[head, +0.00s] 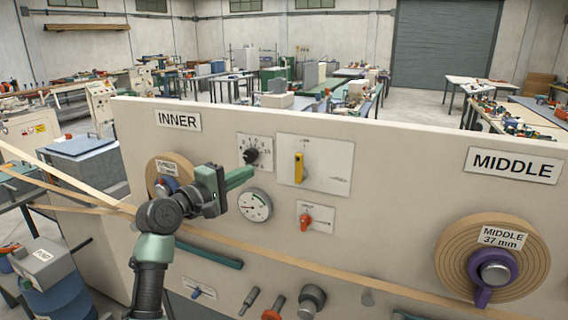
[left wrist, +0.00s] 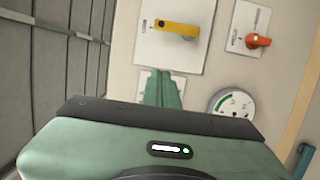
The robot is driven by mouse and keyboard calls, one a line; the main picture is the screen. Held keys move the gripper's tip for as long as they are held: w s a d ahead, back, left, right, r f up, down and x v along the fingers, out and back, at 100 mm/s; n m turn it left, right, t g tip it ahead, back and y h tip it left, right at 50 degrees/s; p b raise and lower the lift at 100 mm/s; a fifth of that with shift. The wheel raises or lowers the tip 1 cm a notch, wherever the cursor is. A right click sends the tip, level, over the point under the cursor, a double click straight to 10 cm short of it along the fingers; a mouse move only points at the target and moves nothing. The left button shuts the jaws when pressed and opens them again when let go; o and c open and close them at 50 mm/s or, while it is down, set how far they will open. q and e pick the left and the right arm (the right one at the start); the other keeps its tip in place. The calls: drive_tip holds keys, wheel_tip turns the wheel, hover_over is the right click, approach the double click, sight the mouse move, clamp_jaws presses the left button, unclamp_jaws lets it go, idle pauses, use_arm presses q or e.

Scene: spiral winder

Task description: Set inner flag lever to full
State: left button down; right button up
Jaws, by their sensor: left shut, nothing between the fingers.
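A yellow lever (head: 299,168) stands upright on a white plate (head: 325,160) on the beige panel, right of the INNER sign (head: 179,120). In the left wrist view the yellow lever (left wrist: 177,29) lies beyond my fingertips. I cannot tell which lever is the flag lever. My left gripper (head: 246,174) is shut and empty, left of the yellow lever and apart from it. My right gripper is not in view.
A black knob with a dial (head: 251,156) is just above my left fingertips, and a round gauge (head: 255,204) is just below. A wooden-tape reel (head: 448,262) is at the right. A tape strip (head: 330,270) runs across the lower panel. Space before the yellow lever looks clear.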

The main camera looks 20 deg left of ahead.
sight(299, 168)
use_arm(q)
drive_tip(key=shift+w, duration=0.1)
drive_tip(key=w+d+p, duration=0.6)
drive_tip(key=w, duration=0.3)
drive_tip(key=shift+w+d, duration=0.2)
drive_tip(key=shift+d, duration=0.2)
drive_tip(key=shift+f, duration=0.15)
drive_tip(key=shift+a, duration=0.1)
